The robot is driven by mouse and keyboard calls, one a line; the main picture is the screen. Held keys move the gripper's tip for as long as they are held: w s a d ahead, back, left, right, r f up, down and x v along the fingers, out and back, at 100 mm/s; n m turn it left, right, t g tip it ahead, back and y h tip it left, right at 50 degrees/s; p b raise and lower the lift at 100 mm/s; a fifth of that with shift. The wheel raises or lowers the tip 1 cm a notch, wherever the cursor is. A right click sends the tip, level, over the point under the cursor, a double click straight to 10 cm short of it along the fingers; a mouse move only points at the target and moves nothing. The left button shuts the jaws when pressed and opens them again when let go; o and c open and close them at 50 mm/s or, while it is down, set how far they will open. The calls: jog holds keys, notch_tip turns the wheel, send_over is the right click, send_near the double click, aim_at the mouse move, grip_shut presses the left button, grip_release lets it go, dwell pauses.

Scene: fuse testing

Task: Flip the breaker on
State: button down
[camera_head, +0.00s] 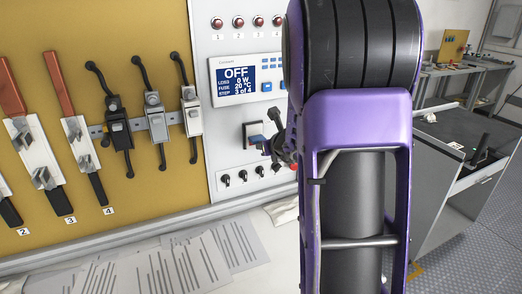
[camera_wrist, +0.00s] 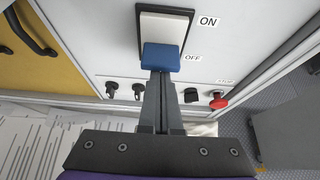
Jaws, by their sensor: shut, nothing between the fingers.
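The breaker (camera_wrist: 166,27) is a dark-framed white rocker with a blue lever (camera_wrist: 160,57) at its lower end, beside the OFF label; the ON label is higher up. The breaker also shows on the light panel in the head view (camera_head: 252,130), partly covered by my gripper. My gripper (camera_wrist: 161,76) is shut and empty, its tips right at the lower edge of the blue lever. I cannot tell whether they touch it. In the head view my arm hides most of the gripper (camera_head: 264,146).
Black knobs (camera_head: 242,175) line the panel below the breaker. A red button (camera_wrist: 219,101) sits lower right. Fuse holders and lever switches (camera_head: 153,115) hang on the yellow board at left. Papers (camera_head: 150,268) lie below.

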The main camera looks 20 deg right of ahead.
jog(key=shift+r, duration=0.55)
